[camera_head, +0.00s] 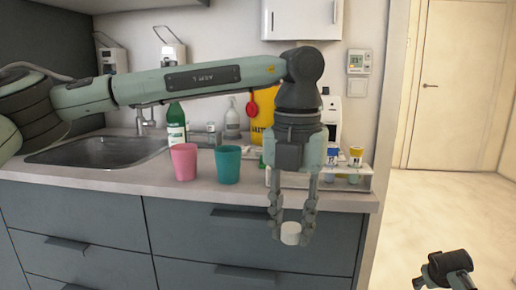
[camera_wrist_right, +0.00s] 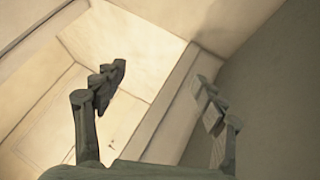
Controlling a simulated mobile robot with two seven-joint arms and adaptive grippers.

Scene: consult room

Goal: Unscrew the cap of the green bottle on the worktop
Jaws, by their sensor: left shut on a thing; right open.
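The green bottle (camera_head: 176,119) stands upright on the worktop (camera_head: 110,178), beside the sink. Its top is hidden behind my left arm, so I cannot see whether a cap is on it. My left gripper (camera_head: 291,230) points down in front of the worktop's front edge, well to the right of the bottle. It is shut on a small white cylinder (camera_head: 291,236) that looks like a cap. My right gripper (camera_wrist_right: 161,92) is open and empty in the right wrist view, away from the worktop. Part of the right arm shows at lower right in the head view.
A pink cup (camera_head: 184,161) and a teal cup (camera_head: 228,165) stand near the front edge. A rack (camera_head: 365,181) with small containers stands at the right end. Behind are a yellow container (camera_head: 263,108) and a clear bottle (camera_head: 232,120). The sink (camera_head: 95,152) is left; open floor lies right.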

